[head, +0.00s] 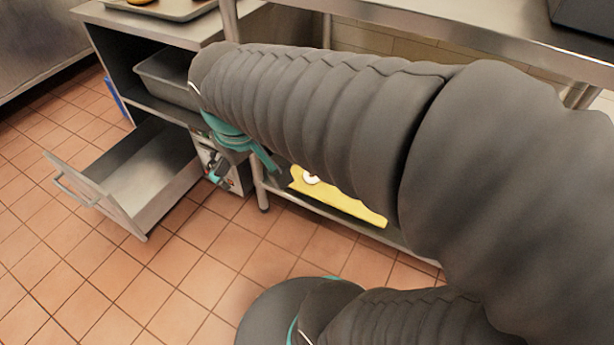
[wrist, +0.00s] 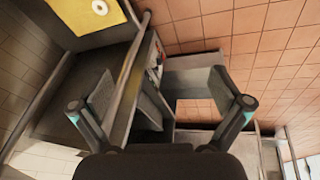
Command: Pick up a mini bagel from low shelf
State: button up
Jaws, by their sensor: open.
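A small pale round piece (head: 311,179), which looks like a mini bagel, lies on a yellow mat (head: 350,204) on the low shelf. My arm hides part of the shelf.
A pulled-out drawer (head: 145,175) stands open at the left, over the tiled floor. A metal tray (head: 165,9) is on the counter above, and a grey bin (head: 168,78) sits in the cabinet. A table leg (head: 262,190) stands near my gripper. The floor in front is clear.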

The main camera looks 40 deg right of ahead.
jog(key=w+d+f+n+g+h+b, duration=0.1)
jog(key=w+d+f+n+g+h, duration=0.5)
jog(key=w+d+f, duration=0.85)
jog(key=n+g+h+b, duration=0.1)
jog(key=n+g+h, duration=0.2)
jog(key=n+h, duration=0.15)
send_near(309, 175)
jog(key=shift+s+d+r+n, duration=0.15)
jog(key=shift+s+d+n, duration=0.15)
jog(key=shift+s, duration=0.15)
jog(key=shift+s+d+r+n, duration=0.15)
jog(key=shift+s+d, duration=0.1)
jog(key=shift+s, duration=0.25)
jog(key=shift+s+d+f, duration=0.1)
jog(key=shift+d+f, duration=0.25)
jog(key=shift+f, duration=0.3)
jog(key=shift+w+d+x, duration=0.1)
jog(key=shift+w+x, duration=0.1)
jog(key=shift+x, duration=1.55)
jog(key=shift+w+d+x, duration=0.1)
jog(key=shift+w+x, duration=0.1)
jog(key=shift+x, duration=1.6)
jog(key=c, duration=1.2)
